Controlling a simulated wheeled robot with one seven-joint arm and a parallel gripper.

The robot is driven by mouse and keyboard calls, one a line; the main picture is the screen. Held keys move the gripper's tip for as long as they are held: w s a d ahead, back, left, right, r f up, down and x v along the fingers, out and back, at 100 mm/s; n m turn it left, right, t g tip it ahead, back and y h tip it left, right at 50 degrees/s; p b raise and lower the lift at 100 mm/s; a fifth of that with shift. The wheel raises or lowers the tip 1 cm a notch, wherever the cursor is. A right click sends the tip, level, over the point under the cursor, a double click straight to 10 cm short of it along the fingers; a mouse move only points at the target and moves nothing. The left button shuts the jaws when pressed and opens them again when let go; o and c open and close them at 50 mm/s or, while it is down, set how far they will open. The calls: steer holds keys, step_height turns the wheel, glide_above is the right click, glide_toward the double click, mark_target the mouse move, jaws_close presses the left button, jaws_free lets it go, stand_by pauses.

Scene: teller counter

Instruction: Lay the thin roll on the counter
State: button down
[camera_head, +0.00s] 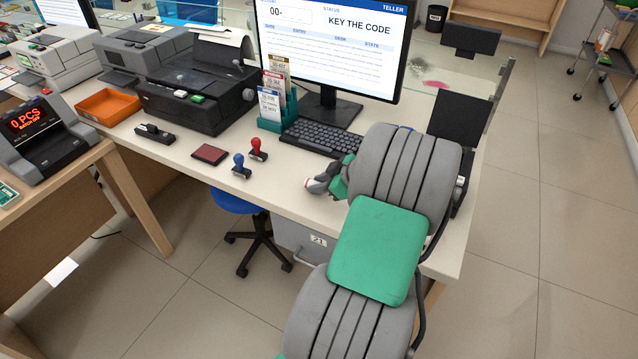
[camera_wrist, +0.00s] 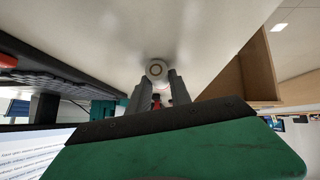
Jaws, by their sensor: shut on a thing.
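The thin roll (camera_wrist: 156,69) shows end-on in the wrist view as a pale disc with a ringed centre, between the tips of my two dark fingers. My gripper (camera_wrist: 159,78) is shut on it. In the head view my gripper (camera_head: 316,186) is over the front part of the counter (camera_head: 280,198), right of the stamps. A small white and red bit of the roll (camera_head: 308,183) shows at the fingertips there; my gripper and arm hide the rest. The roll is close to the counter top; I cannot tell whether it touches.
A red stamp (camera_head: 257,149), a blue stamp (camera_head: 241,165) and a dark red ink pad (camera_head: 210,154) stand left of my gripper. The keyboard (camera_head: 322,137) and slip holder (camera_head: 274,110) are behind it. Bare counter lies between the stamps and my gripper.

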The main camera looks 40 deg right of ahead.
steer(key=shift+f, duration=0.2)
steer(key=c, duration=1.5)
jaws_free()
steer(key=shift+o, duration=0.2)
steer(key=shift+r, duration=0.15)
steer(key=shift+s+r, duration=0.2)
steer(key=v, duration=1.1)
steer(key=w+a+m+g, duration=0.1)
steer(key=w+a+g, duration=0.4)
steer(key=a, duration=1.1)
steer(key=s+a+f+m+g, duration=0.1)
steer(key=s+a, duration=0.3)
steer(key=a, duration=0.4)
steer(key=s+a+m+g+h, duration=0.1)
steer(key=s+a, duration=0.3)
steer(key=a, duration=0.5)
steer(key=shift+f+m+h, duration=0.3)
steer(key=shift+f+m, duration=0.05)
steer(key=shift+m, duration=0.55)
